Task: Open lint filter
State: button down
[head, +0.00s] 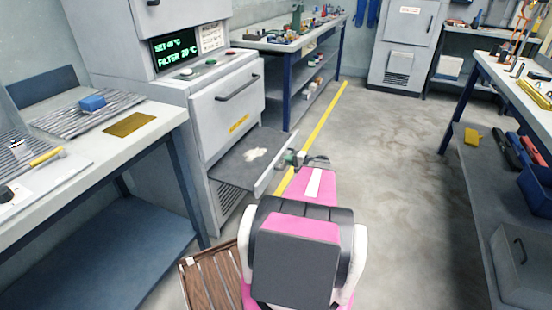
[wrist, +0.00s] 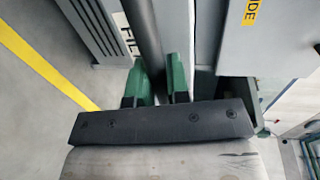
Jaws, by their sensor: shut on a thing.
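The lint filter (head: 232,170) is a dark, flat drawer extending from the lower front of the grey cabinet machine. A pale lint patch (head: 256,154) lies on it. My gripper (head: 294,158) is at the outer front of this drawer, low and beside the machine. In the wrist view, the green fingers of my gripper (wrist: 160,68) stand on both sides of a dark round handle bar (wrist: 148,35) and are shut on it. The grey drawer front (wrist: 100,28) beside the bar carries partly hidden lettering. The exact finger contact is hidden in the head view.
The machine (head: 215,110) has an upper door handle and a display reading "FILTER 20 °C". A workbench (head: 165,122) stands at left, a wooden slatted crate (head: 212,280) at lower left. Another bench (head: 480,62) is at right. Open floor (head: 385,170) lies between.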

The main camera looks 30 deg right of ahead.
jog(key=shift+f+v, duration=0.15)
jog(key=shift+v, duration=0.55)
jog(key=shift+f+v, duration=0.15)
jog(key=shift+v, duration=0.55)
jog(key=c, duration=1.1)
grip_release()
jog(key=shift+s, duration=0.1)
jog(key=v, duration=1)
jog(key=shift+s+d, duration=0.3)
